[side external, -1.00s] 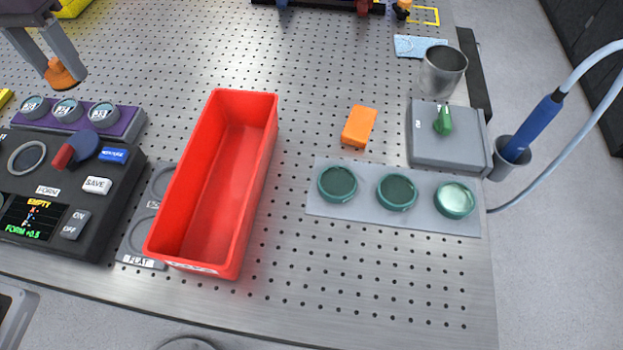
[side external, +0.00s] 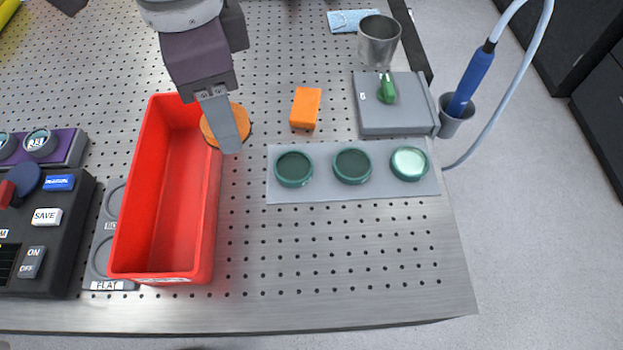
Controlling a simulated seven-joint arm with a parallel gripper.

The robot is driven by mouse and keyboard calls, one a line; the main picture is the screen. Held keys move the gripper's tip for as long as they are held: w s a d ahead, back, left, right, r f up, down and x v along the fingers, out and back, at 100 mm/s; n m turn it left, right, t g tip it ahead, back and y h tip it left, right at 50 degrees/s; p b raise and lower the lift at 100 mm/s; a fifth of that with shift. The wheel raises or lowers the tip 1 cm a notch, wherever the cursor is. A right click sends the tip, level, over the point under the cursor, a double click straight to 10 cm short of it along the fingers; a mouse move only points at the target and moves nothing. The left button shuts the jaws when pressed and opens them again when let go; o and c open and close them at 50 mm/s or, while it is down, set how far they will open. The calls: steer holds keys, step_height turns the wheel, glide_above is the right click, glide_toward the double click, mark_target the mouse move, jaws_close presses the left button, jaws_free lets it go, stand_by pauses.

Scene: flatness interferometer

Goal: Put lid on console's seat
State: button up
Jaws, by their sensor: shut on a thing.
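My gripper (side external: 225,135) is shut on an orange round lid (side external: 243,118) and holds it in the air over the right side of the red bin, near its far end. One finger covers part of the lid, and the other finger is mostly hidden. The black console (side external: 55,250) is at the left edge, cut off by the frame. It carries SAVE, ON and OFF buttons and a blue round part with a red piece. Its ring-shaped seat is outside the present view.
The open red bin (side external: 204,235) stands between console and gripper. A grey plate (side external: 320,188) with green-rimmed discs, an orange block (side external: 305,108), a grey box (side external: 395,120), and a metal cup (side external: 379,42) are to the right. The front right of the perforated table is clear.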

steer(key=s+d+m, duration=0.4)
steer(key=s+d, duration=0.4)
steer(key=s, duration=0.1)
glide_toward(300, 240)
step_height(300, 240, down, 6)
steer(key=shift+f, duration=0.15)
steer(key=o, duration=1.4)
steer(key=shift+f, duration=0.1)
